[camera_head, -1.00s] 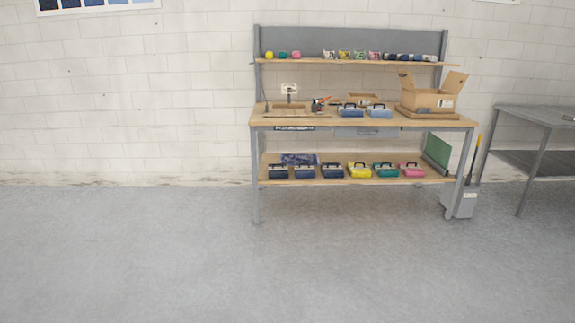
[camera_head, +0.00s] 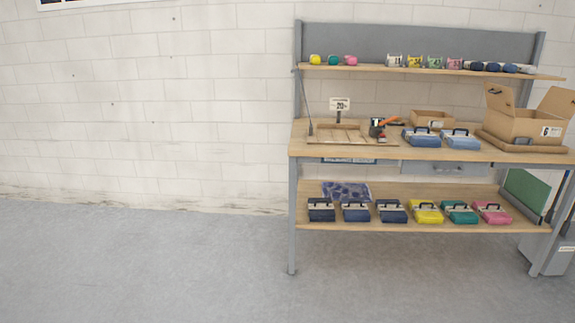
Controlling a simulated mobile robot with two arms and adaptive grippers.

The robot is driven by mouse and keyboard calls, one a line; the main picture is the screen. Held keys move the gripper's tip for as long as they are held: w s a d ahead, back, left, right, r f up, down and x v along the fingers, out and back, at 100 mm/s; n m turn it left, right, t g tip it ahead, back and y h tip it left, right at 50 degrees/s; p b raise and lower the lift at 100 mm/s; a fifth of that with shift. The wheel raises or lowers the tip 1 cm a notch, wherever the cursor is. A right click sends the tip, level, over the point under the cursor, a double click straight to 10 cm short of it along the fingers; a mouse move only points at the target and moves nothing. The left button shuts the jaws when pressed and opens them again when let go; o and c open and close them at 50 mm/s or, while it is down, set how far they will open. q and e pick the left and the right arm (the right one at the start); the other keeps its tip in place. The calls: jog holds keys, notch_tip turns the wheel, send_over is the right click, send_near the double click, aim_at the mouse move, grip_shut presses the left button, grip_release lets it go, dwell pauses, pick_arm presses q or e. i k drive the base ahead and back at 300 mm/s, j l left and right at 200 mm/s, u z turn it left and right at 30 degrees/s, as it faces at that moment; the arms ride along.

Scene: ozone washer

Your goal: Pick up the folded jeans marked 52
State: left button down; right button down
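Several folded bundles with dark clips or handles sit on the workbench. On the lower shelf, left to right, are dark navy bundles (camera_head: 321,211), a yellow one (camera_head: 427,212), a teal one (camera_head: 461,213) and a pink one (camera_head: 493,213). On the bench top lie a mid-blue bundle (camera_head: 422,139) and a lighter blue bundle (camera_head: 460,139). Their markings are too small to read, so I cannot tell which is marked 52. Neither of my grippers is in view.
The workbench top (camera_head: 345,154) is ahead, to the right. An open cardboard box (camera_head: 523,123) marked 6 and a sign reading 20 (camera_head: 340,104) stand on it. A patterned blue cloth (camera_head: 345,190) lies on the lower shelf. The grey floor (camera_head: 150,265) ahead and left is clear.

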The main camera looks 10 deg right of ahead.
aim_at(459, 139)
jog(key=i+z, duration=0.15)
jog(key=i, duration=0.35)
jog(key=i+j+z, duration=0.2)
jog(key=i, duration=0.3)
jog(key=i+j+z, duration=0.15)
jog(key=i, duration=0.35)
jog(key=i+j+z, duration=0.25)
jog(key=i+z, duration=0.2)
jog(key=i+j+z, duration=0.3)
jog(key=z, duration=0.15)
jog(key=i+j+z, duration=0.25)
jog(key=j+z, duration=0.25)
